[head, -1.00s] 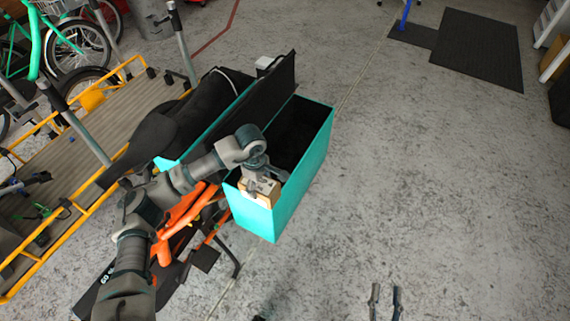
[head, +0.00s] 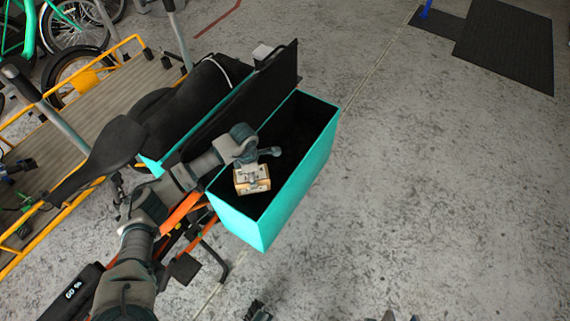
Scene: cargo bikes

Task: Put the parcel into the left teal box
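The parcel (head: 252,187) is a small light-brown box. My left gripper (head: 252,174) reaches over it from above, with its fingers on it, and appears to hold it. The parcel is within the opening of a teal box (head: 290,203) with a dark inside, near its front end. Whether it touches the floor of the box is hard to tell. A second teal edge (head: 152,166) shows on the other side of the upright black panel, mostly hidden. My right gripper (head: 400,317) is at the bottom edge, its two fingertips apart and empty.
The black panel (head: 262,92) stands along the box's left side. The black bike seat (head: 100,155) and a yellow-railed cargo bed (head: 85,110) are at the left. Grey floor on the right is clear up to the dark mats (head: 505,45).

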